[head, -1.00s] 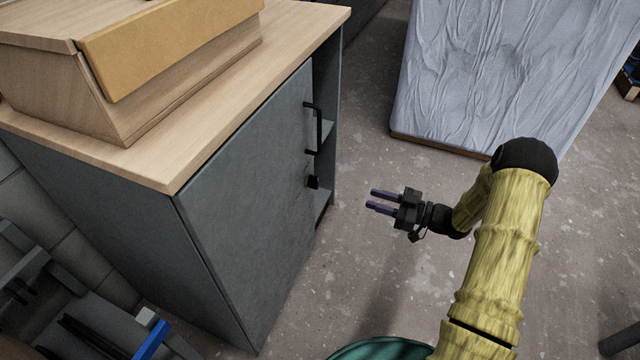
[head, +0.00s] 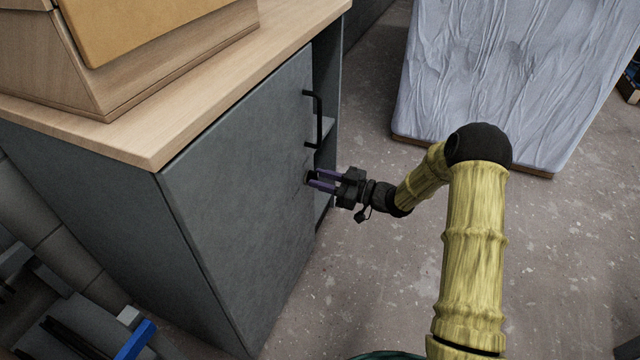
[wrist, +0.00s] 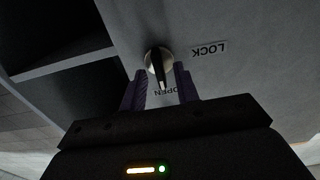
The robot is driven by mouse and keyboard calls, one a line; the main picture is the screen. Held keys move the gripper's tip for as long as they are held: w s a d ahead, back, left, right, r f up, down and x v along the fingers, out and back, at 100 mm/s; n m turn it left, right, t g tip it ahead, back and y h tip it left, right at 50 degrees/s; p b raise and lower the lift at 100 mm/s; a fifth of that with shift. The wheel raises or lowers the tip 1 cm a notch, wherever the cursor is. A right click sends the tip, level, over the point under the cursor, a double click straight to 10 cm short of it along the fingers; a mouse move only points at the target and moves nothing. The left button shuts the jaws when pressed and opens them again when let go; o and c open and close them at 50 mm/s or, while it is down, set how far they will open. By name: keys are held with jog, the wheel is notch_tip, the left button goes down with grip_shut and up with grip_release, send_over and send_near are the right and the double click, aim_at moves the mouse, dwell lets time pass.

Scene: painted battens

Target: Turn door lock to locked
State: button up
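The door lock knob (wrist: 158,66) is a round metal knob with a dark pointer, on the grey cabinet door (head: 240,180). In the wrist view its pointer is directed at the OPEN label (wrist: 165,91), and the LOCK label (wrist: 209,49) is to the right. My gripper (head: 318,181) is at the door's right edge, below the black handle (head: 316,119). In the wrist view the open purple fingers (wrist: 159,84) stand on either side of the pointer, with gaps visible. In the head view the fingers mostly hide the knob.
The cabinet's wooden top (head: 150,140) carries a wooden box (head: 160,60). Open shelving shows beside the door's right edge. A wrapped mattress-like slab (head: 500,80) stands behind my arm. The concrete floor (head: 370,280) around my arm is mostly clear.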

jog(key=shift+w+a, duration=0.15)
jog(key=shift+a, duration=0.25)
grip_shut()
